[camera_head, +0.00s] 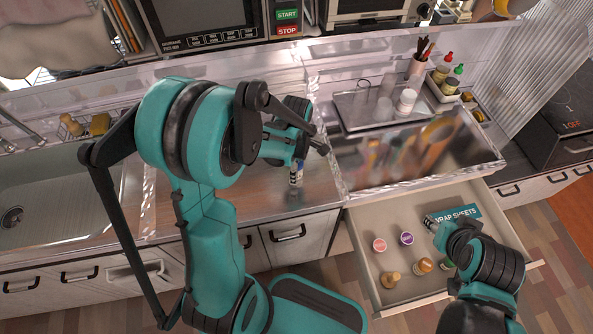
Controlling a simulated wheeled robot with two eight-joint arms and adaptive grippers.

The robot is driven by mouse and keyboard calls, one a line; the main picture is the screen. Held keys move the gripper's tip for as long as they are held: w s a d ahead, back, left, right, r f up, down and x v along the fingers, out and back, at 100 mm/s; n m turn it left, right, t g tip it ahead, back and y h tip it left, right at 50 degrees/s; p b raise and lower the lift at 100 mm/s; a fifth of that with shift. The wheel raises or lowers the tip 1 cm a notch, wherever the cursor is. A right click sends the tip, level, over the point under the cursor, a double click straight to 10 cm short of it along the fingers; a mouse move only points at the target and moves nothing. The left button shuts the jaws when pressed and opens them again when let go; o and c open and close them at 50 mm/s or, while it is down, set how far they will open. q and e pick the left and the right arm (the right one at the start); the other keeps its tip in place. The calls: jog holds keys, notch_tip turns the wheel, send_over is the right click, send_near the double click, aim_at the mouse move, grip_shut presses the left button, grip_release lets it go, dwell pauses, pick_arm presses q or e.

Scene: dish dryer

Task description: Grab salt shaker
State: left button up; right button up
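A small white bottle with a blue band (296,175), which may be the salt shaker, is on the wooden counter directly below my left gripper (304,148). My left arm and gripper cover its upper part, and I cannot tell whether the fingers touch it. The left fingers are partly hidden by the wrist. Several small jars are in the open drawer, among them one with a pink lid (379,245) and one with a purple lid (406,239). My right gripper (440,233) is over the drawer's right side, and its fingers are hard to make out.
The open drawer (357,240) juts out at the lower right and holds a teal wrap sheets box (453,215). A glossy dark panel (420,150) is above it. A microwave (207,20) stands behind the counter and a sink (50,205) is at the left.

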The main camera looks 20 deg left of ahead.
pick_arm(q)
jog(key=shift+f, duration=0.65)
jog(key=shift+r, duration=0.1)
jog(key=c, duration=1.3)
jog(key=shift+o, duration=0.2)
